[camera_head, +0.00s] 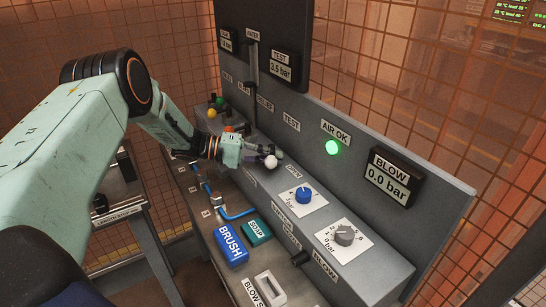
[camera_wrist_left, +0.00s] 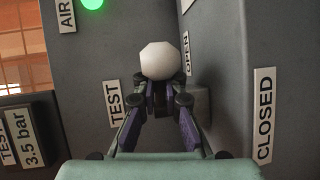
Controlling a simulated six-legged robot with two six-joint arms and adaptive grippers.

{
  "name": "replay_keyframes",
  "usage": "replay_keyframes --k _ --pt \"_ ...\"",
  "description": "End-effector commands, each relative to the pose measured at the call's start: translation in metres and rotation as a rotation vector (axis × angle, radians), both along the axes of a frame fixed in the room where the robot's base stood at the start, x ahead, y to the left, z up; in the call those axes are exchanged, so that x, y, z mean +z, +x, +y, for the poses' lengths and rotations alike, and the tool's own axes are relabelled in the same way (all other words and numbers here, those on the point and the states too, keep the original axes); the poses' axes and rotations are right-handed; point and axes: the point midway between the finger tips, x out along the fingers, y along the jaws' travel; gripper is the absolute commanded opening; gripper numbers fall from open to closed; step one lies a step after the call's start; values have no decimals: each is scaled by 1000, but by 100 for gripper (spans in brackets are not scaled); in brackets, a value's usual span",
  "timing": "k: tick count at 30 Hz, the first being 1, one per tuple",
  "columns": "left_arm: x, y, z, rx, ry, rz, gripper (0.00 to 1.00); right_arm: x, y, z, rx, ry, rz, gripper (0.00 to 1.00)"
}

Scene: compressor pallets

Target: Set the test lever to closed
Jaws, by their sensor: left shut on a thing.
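The test lever has a white ball knob (camera_head: 271,161) and stands below the TEST label (camera_head: 291,122) on the grey bench. My left gripper (camera_head: 261,152) is at the lever. In the left wrist view the same white knob (camera_wrist_left: 162,60) shows just beyond the fingertips of my left gripper (camera_wrist_left: 167,100). The fingers are shut on the lever at or just behind the knob; they hide most of its stem. The CLOSED label (camera_wrist_left: 264,115) is at the right, and a partly seen OPEN label (camera_wrist_left: 187,52) is higher up. My right gripper is not in view.
Blue (camera_head: 304,195) and grey (camera_head: 345,235) dials sit on the bench nearer the front. The upright panel (camera_head: 400,150) rises behind the lever, with the AIR OK lamp (camera_head: 333,147) lit green.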

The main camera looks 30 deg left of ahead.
Motion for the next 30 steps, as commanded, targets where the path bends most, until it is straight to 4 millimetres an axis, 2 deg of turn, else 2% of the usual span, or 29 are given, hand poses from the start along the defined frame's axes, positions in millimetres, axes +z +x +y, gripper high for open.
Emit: replay_keyframes --k 1,8,9,18,30 --pt "-6 -6 -3 -14 -2 16 0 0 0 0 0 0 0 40" --pt "-6 -6 -3 -14 -1 16 0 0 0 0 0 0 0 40" --pt "-6 -6 -3 -14 -1 16 8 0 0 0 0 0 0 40" --pt "-5 -5 -3 -14 0 14 32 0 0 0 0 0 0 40" --pt "3 -2 -1 -6 1 4 32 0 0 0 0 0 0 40"
